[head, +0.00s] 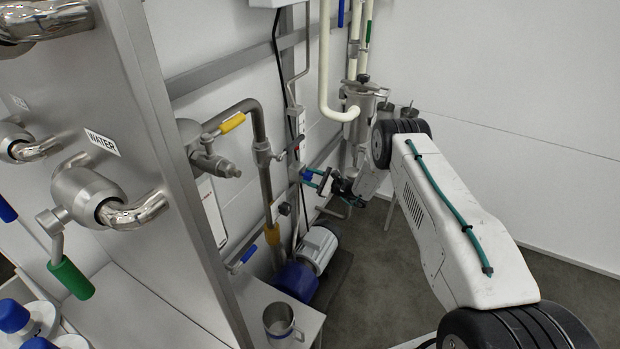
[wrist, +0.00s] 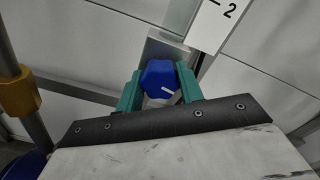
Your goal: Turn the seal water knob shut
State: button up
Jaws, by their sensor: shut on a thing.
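The seal water knob is blue with a white pointer line. It shows between my fingers in the wrist view (wrist: 159,76), mounted on a grey metal bracket. The white line points to the right and slightly up in that view. In the head view the blue knob (head: 307,175) is small, at the wall beside the steel post. My gripper (wrist: 158,88) has two teal fingers, one on each side of the knob, and is shut on it. My gripper also shows in the head view (head: 318,180), reaching left toward the wall. The knob's lower part is hidden by my gripper.
A white label with a 2 (wrist: 220,22) is right of the knob. A pipe with a yellow collar (wrist: 18,93) stands at left. A blue and grey pump (head: 318,248) sits below, and a metal jug (head: 281,322) stands on a ledge in front. Open floor lies right of the pump.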

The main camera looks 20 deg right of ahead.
jog(key=n, duration=0.5)
jog(key=shift+n, duration=0.3)
jog(key=n, duration=0.4)
jog(key=shift+f+n, duration=0.1)
jog(key=shift+n, duration=0.2)
jog(key=n, duration=1)
jog(key=shift+f, duration=0.1)
jog(key=o, duration=1)
